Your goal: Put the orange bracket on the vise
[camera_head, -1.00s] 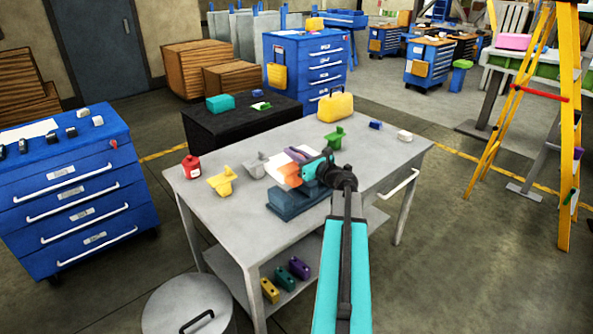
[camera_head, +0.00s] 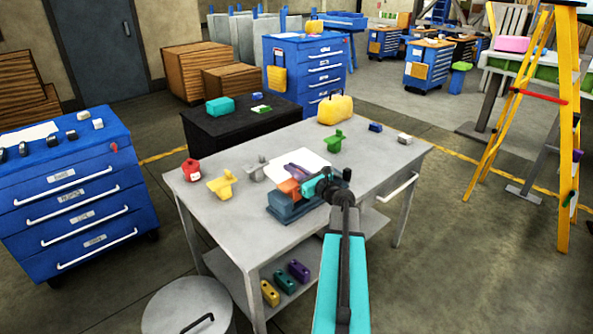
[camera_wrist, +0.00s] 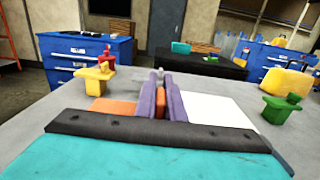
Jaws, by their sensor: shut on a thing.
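The orange bracket (camera_head: 289,187) is at the top of the blue vise (camera_head: 285,211), which stands at the table's near edge. Whether the bracket rests on the vise or hangs just above it cannot be told. My gripper (camera_head: 299,172) has come in from the right, its purple fingers shut on the bracket. In the wrist view, orange (camera_wrist: 160,104) shows between the fingers (camera_wrist: 160,96), and more of the bracket (camera_wrist: 112,106) shows left of them.
A white sheet (camera_head: 312,163) lies behind my gripper. Yellow (camera_head: 222,185), grey (camera_head: 254,169) and green (camera_head: 335,141) brackets stand on the table (camera_head: 235,222), with a red container (camera_head: 192,170) at left. A yellow case (camera_head: 335,109) stands at the back edge.

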